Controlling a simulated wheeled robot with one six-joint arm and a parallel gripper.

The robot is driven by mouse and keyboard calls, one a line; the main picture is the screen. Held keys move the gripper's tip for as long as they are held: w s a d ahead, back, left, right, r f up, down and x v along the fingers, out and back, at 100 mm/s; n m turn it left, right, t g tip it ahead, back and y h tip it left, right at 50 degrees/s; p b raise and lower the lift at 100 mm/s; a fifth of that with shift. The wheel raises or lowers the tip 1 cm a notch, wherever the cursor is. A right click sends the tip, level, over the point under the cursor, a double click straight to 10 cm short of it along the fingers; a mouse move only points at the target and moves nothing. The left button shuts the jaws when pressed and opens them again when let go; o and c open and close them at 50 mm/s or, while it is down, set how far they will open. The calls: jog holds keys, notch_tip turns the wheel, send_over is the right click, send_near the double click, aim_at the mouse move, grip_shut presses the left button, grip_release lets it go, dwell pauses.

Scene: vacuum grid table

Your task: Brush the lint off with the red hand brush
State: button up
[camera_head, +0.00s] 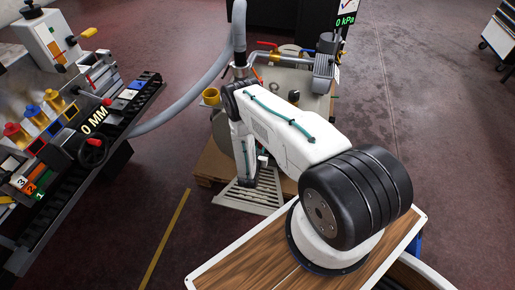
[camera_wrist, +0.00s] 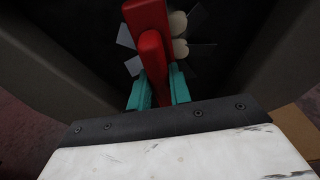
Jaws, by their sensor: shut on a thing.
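The red hand brush (camera_wrist: 152,45) stands between the teal fingers of my gripper (camera_wrist: 157,90) in the wrist view. The fingers are shut on it, one on each side. Just beyond the brush are two rounded cream pieces (camera_wrist: 180,48) and several thin grey flakes (camera_wrist: 125,37) against a dark background; I cannot tell whether these are the lint. In the head view my arm reaches away toward the round machine and hides the brush. My gripper's fingertips cannot be made out there.
A pale slotted grid (camera_head: 250,198) lies below my forearm. A long bench with a handwheel (camera_head: 88,150) fills the left. A grey hose (camera_head: 185,112) runs between them.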

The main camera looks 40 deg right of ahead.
jog(key=shift+s+d, duration=1.8)
jog(key=shift+s, duration=0.35)
jog(key=shift+w+a+r, duration=0.2)
jog(key=shift+w+a, duration=0.45)
jog(key=shift+w, duration=0.1)
jog(key=shift+w+a+r, duration=0.2)
jog(key=shift+w+a, duration=0.4)
jog(key=shift+w, duration=0.2)
jog(key=shift+w+a+r, duration=0.2)
jog(key=shift+w+a, duration=0.45)
jog(key=shift+w, duration=0.1)
jog(key=s+d+r, duration=0.1)
jog(key=s+d, duration=0.2)
jog(key=s, duration=0.1)
jog(key=shift+s+d, duration=0.35)
jog(key=shift+r, duration=0.1)
jog(key=f+v, duration=0.1)
jog(key=v, duration=0.5)
jog(key=shift+s+a, duration=0.1)
